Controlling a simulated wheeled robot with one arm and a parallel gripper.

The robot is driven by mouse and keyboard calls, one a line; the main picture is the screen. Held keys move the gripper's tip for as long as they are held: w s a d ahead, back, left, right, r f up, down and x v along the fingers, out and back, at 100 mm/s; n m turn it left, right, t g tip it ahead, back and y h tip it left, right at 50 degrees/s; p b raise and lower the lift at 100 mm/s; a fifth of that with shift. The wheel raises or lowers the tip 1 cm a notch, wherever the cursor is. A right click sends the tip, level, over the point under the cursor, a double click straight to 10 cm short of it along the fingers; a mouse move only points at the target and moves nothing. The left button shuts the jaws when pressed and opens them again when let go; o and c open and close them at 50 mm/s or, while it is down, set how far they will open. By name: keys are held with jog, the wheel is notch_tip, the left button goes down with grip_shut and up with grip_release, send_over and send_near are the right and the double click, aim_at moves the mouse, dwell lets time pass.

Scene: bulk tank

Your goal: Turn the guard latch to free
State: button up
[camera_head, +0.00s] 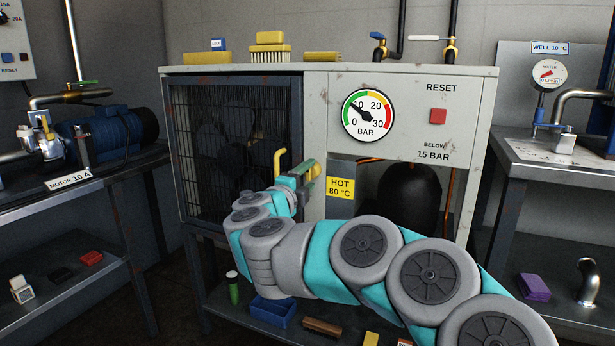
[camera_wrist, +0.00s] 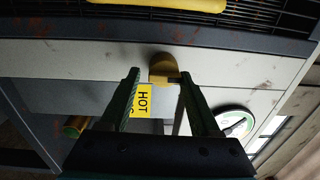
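The guard latch (camera_wrist: 163,68) is a small brass-coloured piece on the pale cabinet front beside the guard's frame, seen in the wrist view. My gripper (camera_wrist: 160,76) is open, with one dark green finger on each side of the latch, the right one closer. I cannot tell whether that finger touches it. The mesh guard (camera_head: 215,140) looks closed over the left of the cabinet. Its yellow handle (camera_head: 279,162) also shows at the top of the wrist view (camera_wrist: 165,4). In the head view my gripper (camera_head: 307,172) hides the latch.
A yellow HOT 80 °C label (camera_head: 340,188) sits on a grey part just right of my gripper. The dial gauge (camera_head: 368,115) and red reset button (camera_head: 438,116) are on the cabinet's upper right. Brushes (camera_head: 270,50) lie on top.

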jog(key=shift+o, duration=1)
jog(key=shift+r, duration=0.15)
jog(key=shift+a, duration=0.1)
jog(key=v, duration=0.7)
jog(key=shift+s, duration=0.4)
